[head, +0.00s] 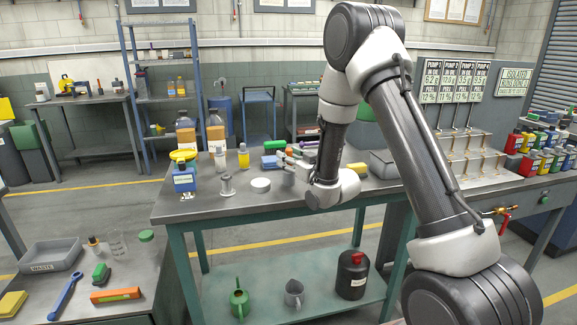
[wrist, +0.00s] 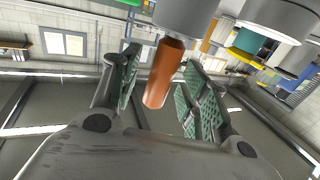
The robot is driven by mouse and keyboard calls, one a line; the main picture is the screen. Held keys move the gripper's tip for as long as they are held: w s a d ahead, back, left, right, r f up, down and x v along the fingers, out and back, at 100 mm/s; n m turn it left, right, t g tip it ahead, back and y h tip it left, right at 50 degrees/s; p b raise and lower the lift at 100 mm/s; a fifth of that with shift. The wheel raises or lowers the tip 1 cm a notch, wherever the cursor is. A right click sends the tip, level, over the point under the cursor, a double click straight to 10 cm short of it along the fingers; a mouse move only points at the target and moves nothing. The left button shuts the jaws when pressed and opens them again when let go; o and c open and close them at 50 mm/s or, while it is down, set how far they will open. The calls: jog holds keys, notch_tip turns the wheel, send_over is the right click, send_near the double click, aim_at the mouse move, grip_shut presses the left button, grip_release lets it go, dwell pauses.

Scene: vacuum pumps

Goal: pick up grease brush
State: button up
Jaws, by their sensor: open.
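An orange-brown handle (wrist: 164,75), which looks like the grease brush's, shows in the wrist view sticking out of a grey cylindrical holder (wrist: 186,14). My gripper (wrist: 163,88) is open, with its green-padded fingers on either side of the handle. The handle stands between the pads, and I see a gap on both sides. The brush's bristles are hidden. In the head view my gripper (head: 297,162) is low over the green-legged workbench (head: 215,206), pointing left, beside a small grey metal cup (head: 288,178). The handle cannot be made out there.
Close to my gripper are a blue item (head: 270,162), a green one (head: 274,146) and a white disc (head: 260,186). A metal spool (head: 226,185) and a blue container (head: 184,180) stand further left. The bench's front left is clear.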

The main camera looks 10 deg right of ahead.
jog(key=shift+w+a, duration=0.1)
jog(key=shift+w, duration=0.2)
grip_shut()
notch_tip(320, 180, up, 10)
jog(key=shift+r, duration=0.1)
dwell(0.6)
